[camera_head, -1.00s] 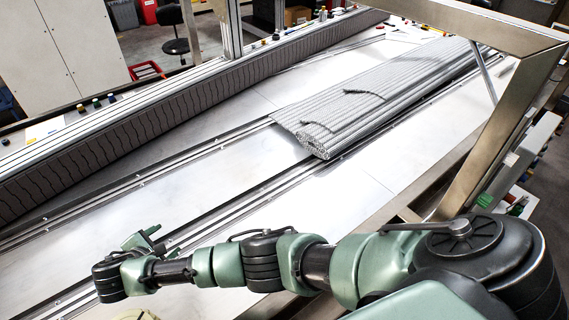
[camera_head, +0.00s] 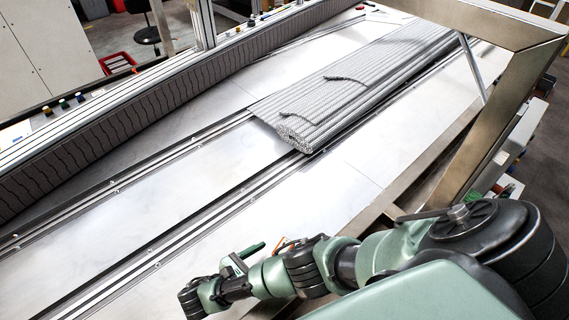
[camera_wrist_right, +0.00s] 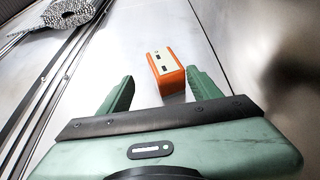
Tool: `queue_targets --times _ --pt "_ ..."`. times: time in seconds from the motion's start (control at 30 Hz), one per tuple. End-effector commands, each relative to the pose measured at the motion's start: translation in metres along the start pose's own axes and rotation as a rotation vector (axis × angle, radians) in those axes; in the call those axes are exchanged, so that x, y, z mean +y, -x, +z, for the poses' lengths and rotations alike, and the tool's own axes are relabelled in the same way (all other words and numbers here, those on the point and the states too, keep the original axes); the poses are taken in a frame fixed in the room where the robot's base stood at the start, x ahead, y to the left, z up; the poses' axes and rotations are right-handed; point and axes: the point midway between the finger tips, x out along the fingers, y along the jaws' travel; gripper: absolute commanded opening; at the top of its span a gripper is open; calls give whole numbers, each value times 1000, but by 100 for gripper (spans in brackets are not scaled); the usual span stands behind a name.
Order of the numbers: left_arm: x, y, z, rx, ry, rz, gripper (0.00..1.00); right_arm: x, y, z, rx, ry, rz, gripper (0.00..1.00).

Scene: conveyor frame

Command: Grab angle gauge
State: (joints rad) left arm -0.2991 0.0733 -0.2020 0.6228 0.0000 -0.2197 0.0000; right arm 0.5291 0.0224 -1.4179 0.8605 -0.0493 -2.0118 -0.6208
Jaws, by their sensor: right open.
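The angle gauge, an orange block with a pale face and dark marks (camera_wrist_right: 165,70), lies on the metal surface in the right wrist view. My right gripper (camera_wrist_right: 160,78) is open, its green fingers on either side of the gauge in the picture. The gauge appears closer to the right-hand finger. I cannot tell whether the fingers are down at its height. In the head view my right gripper (camera_head: 248,256) is low in the middle, and a bit of orange of the gauge (camera_head: 286,243) shows behind my arm, mostly hidden. My left gripper is out of view.
A bundle of grey ribbed rods (camera_head: 350,85) lies on the conveyor beyond. Metal rails (camera_head: 150,250) run along the bed. A steel frame post (camera_head: 490,130) stands at the right. The bright plate left of the gripper is clear.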

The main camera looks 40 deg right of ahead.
Motion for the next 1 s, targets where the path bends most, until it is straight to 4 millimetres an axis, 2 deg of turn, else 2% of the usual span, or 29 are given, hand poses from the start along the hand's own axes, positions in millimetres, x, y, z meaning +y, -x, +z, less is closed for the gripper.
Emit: queue_targets --times 0.37,0.47,0.6,0.9,1.0 --pt "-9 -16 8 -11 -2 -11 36 -1 -42 1 -1 -2 1 64" --pt "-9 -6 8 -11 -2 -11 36 -3 -55 8 -3 -1 1 64" --pt "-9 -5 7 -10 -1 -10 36 -3 -72 5 -1 -1 1 64" --pt "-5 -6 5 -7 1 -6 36 -3 -77 4 2 -2 3 64" --pt "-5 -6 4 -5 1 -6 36 -3 -77 4 2 -2 3 36"
